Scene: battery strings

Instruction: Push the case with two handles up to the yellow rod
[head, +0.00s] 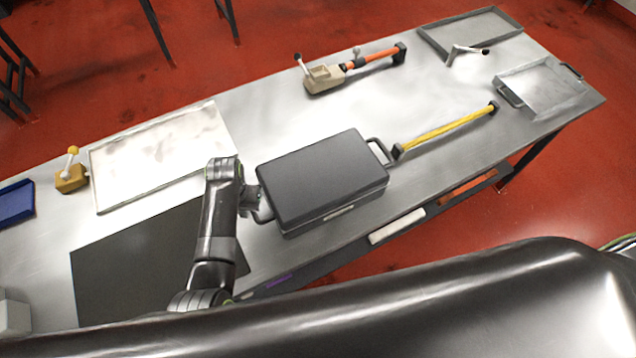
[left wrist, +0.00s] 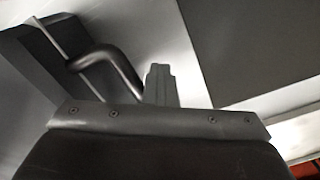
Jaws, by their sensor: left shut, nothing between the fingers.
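The dark grey case (head: 322,178) lies flat on the metal table, with one handle (head: 378,150) at its right end and another at its left end. The yellow rod (head: 445,128) lies to the right of the case, held between dark end blocks. The case's right handle is close to the rod's near block; I cannot tell whether they touch. My left gripper (head: 252,198) is shut and empty at the left end of the case, by the left handle. That handle (left wrist: 112,62) and a gripper finger (left wrist: 160,84) show in the left wrist view. My right gripper is not in view.
A white tray (head: 93,165) and a black mat (head: 95,262) lie left of the case. An orange rod (head: 370,60) with a beige block (head: 322,80) lies behind it. Grey trays (head: 503,94) stand at the far right. The table's front edge runs close to the case.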

